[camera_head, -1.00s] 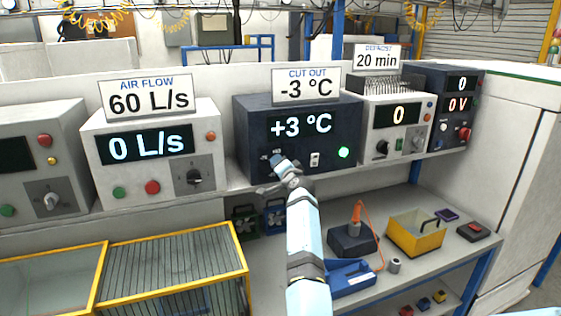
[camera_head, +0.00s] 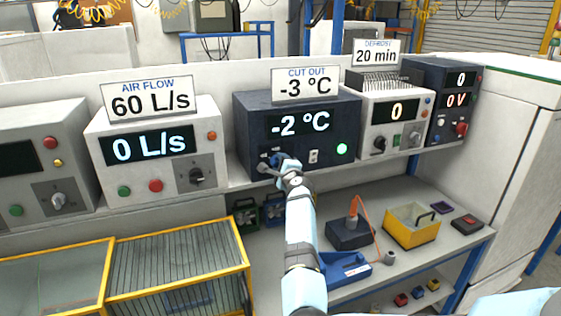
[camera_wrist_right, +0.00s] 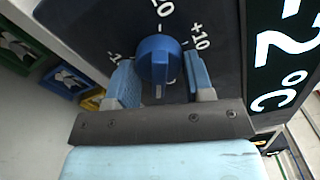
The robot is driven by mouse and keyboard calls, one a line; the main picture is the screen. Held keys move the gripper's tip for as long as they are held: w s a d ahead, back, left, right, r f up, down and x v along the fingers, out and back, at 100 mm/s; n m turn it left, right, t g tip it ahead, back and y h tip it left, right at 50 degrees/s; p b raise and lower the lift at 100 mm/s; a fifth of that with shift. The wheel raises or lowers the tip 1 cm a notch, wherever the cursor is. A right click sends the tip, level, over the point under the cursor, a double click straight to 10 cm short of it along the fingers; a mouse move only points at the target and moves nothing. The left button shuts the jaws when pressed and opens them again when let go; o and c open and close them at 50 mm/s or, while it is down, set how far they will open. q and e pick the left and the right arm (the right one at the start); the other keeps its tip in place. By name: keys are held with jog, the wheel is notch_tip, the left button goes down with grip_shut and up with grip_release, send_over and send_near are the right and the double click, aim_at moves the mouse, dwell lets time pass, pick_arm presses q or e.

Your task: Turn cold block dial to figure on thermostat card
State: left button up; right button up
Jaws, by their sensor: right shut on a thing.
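The dark blue cold block (camera_head: 245,125) stands on the shelf, and its display (camera_head: 300,123) reads -2 °C. The white card (camera_head: 305,84) on top reads CUT OUT -3 °C. My right gripper (camera_head: 274,163) is at the lower left of the block's front. In the right wrist view the round blue dial (camera_wrist_right: 159,55) sits between the two fingers of my right gripper (camera_wrist_right: 161,78), which are shut on its sides. Scale marks, among them +10, show around the dial. In the head view the dial is mostly hidden by the gripper. My left gripper is not in view.
A white air flow unit (camera_head: 110,180) reading 0 L/s stands to the left, with a card for 60 L/s. A defrost unit (camera_head: 375,110) and another dark unit (camera_head: 432,100) stand to the right. A green light (camera_head: 342,149) and a switch (camera_head: 314,156) are right of my gripper.

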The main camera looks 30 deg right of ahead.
jog(key=shift+m+p, duration=0.3)
jog(key=shift+m, duration=0.5)
jog(key=shift+f, duration=0.1)
jog(key=o, duration=0.9)
